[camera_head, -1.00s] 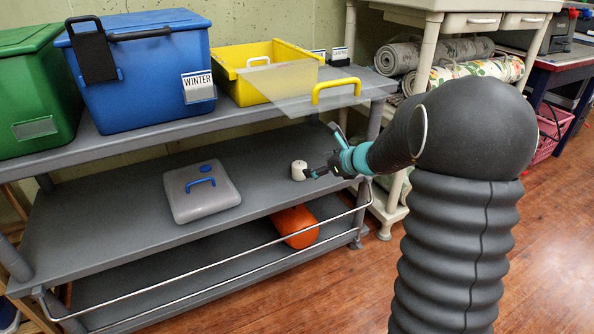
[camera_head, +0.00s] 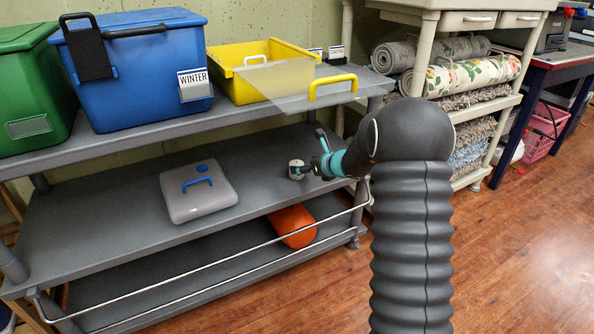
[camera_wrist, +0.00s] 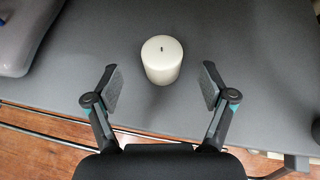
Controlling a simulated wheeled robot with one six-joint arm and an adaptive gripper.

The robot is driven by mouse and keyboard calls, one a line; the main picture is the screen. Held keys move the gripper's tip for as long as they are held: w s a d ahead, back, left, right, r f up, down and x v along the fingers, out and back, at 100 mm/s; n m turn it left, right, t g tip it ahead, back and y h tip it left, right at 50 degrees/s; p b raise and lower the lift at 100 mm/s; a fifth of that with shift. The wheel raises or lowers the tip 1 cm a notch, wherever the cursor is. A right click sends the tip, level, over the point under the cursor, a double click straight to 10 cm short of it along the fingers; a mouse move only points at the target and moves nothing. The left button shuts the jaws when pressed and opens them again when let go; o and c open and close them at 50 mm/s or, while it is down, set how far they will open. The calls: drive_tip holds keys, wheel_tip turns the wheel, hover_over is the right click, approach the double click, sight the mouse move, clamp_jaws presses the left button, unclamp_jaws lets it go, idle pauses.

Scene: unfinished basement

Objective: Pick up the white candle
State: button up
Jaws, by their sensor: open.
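The white candle (camera_wrist: 162,62) is a short upright cylinder with a dark wick. It stands on the grey middle shelf (camera_head: 120,215), toward its right end. In the wrist view my gripper (camera_wrist: 160,82) is open, with one finger on each side of the candle's near part and a gap on both sides. The candle lies mostly ahead of the fingertips. In the head view my gripper (camera_head: 305,171) is at the candle (camera_head: 295,168) and partly covers it.
A grey case with a blue handle (camera_head: 197,195) lies left on the same shelf. Above are a blue bin (camera_head: 140,75) and a yellow bin (camera_head: 240,88). A metal rail (camera_head: 205,262) runs along the front. An orange cylinder (camera_head: 292,227) lies below.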

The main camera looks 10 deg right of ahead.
sight(298, 164)
drive_tip(key=x, duration=0.4)
drive_tip(key=shift+w+f, duration=0.3)
drive_tip(key=shift+f, duration=0.1)
drive_tip(key=c, duration=1.3)
